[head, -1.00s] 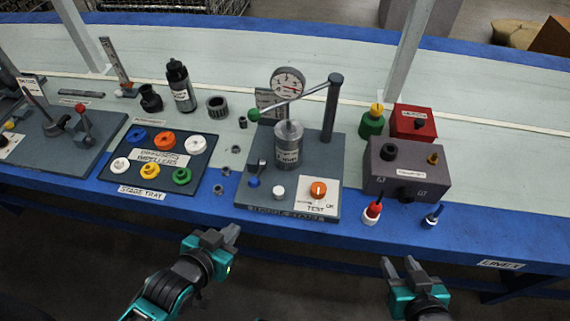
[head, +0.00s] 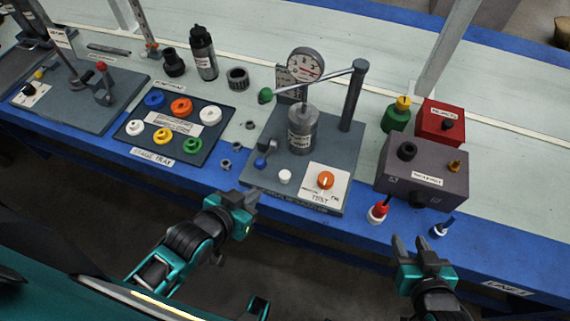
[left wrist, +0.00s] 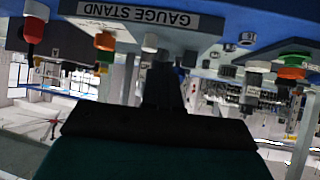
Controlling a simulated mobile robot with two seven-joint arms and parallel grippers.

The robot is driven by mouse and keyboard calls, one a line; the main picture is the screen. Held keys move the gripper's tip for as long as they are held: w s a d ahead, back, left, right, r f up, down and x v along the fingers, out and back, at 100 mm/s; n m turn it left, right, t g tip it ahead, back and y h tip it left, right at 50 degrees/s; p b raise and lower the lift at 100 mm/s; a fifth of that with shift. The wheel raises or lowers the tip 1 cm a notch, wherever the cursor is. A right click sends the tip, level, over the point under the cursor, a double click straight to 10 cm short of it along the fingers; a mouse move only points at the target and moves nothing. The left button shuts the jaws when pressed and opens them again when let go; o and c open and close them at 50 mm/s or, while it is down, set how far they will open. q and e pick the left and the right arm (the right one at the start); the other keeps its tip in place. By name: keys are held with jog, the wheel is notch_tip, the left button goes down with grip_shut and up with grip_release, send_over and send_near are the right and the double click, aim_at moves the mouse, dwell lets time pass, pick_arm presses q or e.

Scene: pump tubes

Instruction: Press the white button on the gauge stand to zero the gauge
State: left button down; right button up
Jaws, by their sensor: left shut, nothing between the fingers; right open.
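The gauge stand (head: 268,183) is a dark grey plate with a dial gauge (head: 305,65) above a grey cylinder. The white button (head: 285,176) sits near its front edge, between a small blue-tipped lever (head: 260,163) and an orange knob (head: 326,180). My left gripper (head: 250,194) is shut and empty, in front of the stand's front left corner and left of the button, apart from it. In the left wrist view the picture is upside down, with the stand's label (left wrist: 150,17) and the white button (left wrist: 150,43) beyond the fingers. My right gripper (head: 411,242) is open and empty in front of the table.
A stage tray (head: 180,154) with several coloured impellers lies left of the stand. A grey box (head: 422,172), a red box (head: 440,122) and two small plugs stand to the right. Small nuts lie between tray and stand. A green-knobbed lever (head: 265,95) overhangs the stand.

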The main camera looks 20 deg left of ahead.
pick_arm(q)
jog(key=w+d+r+g+h, duration=0.2)
jog(key=w+d, duration=0.5)
notch_tip(320, 180, up, 10)
jog(key=n+g+y+p, duration=0.1)
jog(key=n+g+y, duration=0.1)
jog(key=g+y, duration=0.5)
send_over(285, 173)
jog(key=shift+f+g+h, duration=0.15)
jog(key=shift+g+h, duration=0.65)
jog(key=shift+h, duration=0.4)
notch_tip(285, 173, down, 14)
jog(key=b, duration=0.2)
jog(key=shift+b, duration=0.3)
